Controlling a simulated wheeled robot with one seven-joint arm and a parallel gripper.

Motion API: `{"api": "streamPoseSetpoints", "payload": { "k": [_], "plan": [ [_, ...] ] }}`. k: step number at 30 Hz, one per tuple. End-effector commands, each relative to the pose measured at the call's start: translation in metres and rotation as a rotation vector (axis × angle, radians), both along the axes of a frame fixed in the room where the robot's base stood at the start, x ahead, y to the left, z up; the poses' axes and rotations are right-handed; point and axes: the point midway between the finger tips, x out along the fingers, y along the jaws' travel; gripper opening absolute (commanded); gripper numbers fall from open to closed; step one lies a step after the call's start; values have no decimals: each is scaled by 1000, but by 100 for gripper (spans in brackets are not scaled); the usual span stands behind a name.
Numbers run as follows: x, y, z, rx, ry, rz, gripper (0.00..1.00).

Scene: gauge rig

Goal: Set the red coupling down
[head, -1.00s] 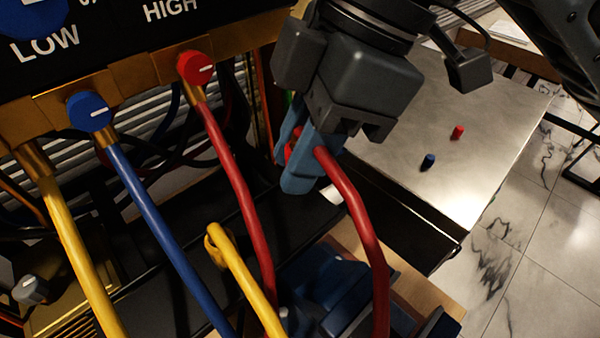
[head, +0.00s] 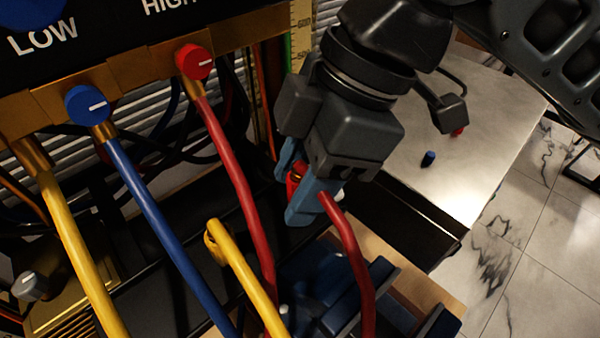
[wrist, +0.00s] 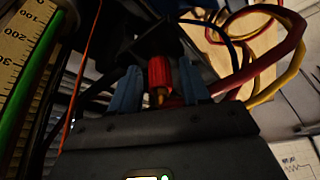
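The red coupling (head: 294,184) sits between the two blue fingers of my gripper (head: 302,188) in the head view. A red hose (head: 352,250) runs from the gripper down to the right. In the wrist view the red coupling (wrist: 160,74) stands between the blue fingers of my gripper (wrist: 160,85), with a brass part at its near end. Narrow dark gaps seem to show beside it, so I cannot tell whether the fingers touch it. What lies under the coupling is hidden or too dark to make out.
A blue fixture (head: 330,290) stands below on a wooden board. The panel carries a blue knob (head: 88,104) and a red knob (head: 195,62), with hoses hanging below.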

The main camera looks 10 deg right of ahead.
Motion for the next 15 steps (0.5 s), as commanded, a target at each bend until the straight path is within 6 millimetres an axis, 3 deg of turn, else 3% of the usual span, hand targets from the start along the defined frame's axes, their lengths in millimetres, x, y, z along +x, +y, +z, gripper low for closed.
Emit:
{"api": "streamPoseSetpoints", "payload": {
  "k": [8,15],
  "plan": [
    [0,0,1,0,0,0,50],
    [1,-8,24,-1,-3,-1,50]
  ]
}}
